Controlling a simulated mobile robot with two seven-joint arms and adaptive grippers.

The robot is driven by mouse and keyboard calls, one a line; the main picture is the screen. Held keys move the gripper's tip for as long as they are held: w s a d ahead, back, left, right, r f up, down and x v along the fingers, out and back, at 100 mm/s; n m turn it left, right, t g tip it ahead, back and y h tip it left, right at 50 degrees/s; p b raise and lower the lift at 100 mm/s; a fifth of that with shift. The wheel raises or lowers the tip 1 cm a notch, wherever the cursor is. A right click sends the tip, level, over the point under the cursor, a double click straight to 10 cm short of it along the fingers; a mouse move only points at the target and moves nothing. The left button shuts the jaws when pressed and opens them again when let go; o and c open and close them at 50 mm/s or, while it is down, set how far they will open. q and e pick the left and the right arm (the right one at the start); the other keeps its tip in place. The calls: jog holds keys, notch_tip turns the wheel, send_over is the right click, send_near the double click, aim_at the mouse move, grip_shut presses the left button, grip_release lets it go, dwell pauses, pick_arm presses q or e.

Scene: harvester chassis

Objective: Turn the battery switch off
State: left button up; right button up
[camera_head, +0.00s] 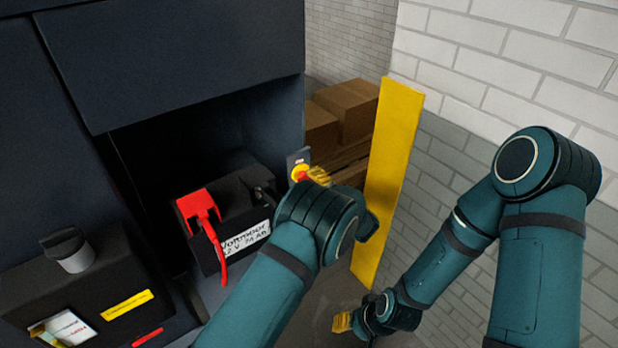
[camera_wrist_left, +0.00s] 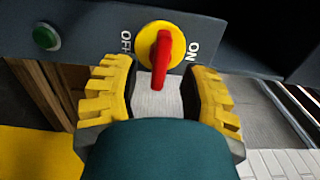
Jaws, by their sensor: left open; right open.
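The battery switch (camera_head: 300,173) is a yellow disc with a red handle on a grey plate beside the battery bay. In the left wrist view its red handle (camera_wrist_left: 162,62) points down the picture, between the sideways "OFF" marking on the left and "ON" on the right. My left gripper (camera_wrist_left: 160,68) is open, one yellow finger on each side of the handle, with gaps showing on both sides. In the head view my left gripper (camera_head: 320,177) is at the switch, partly hidden by its wrist. My right gripper (camera_head: 342,322) is low, away from the switch, its fingers small in view.
A black battery (camera_head: 233,232) with a red terminal cover and cable (camera_head: 203,213) sits left of the switch. A yellow post (camera_head: 390,175) stands to the right. Cardboard boxes (camera_head: 347,108) are behind. A green button (camera_wrist_left: 46,37) is on the plate.

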pick_arm(q)
jog(key=v, duration=0.9)
jog(key=shift+s+d, duration=0.15)
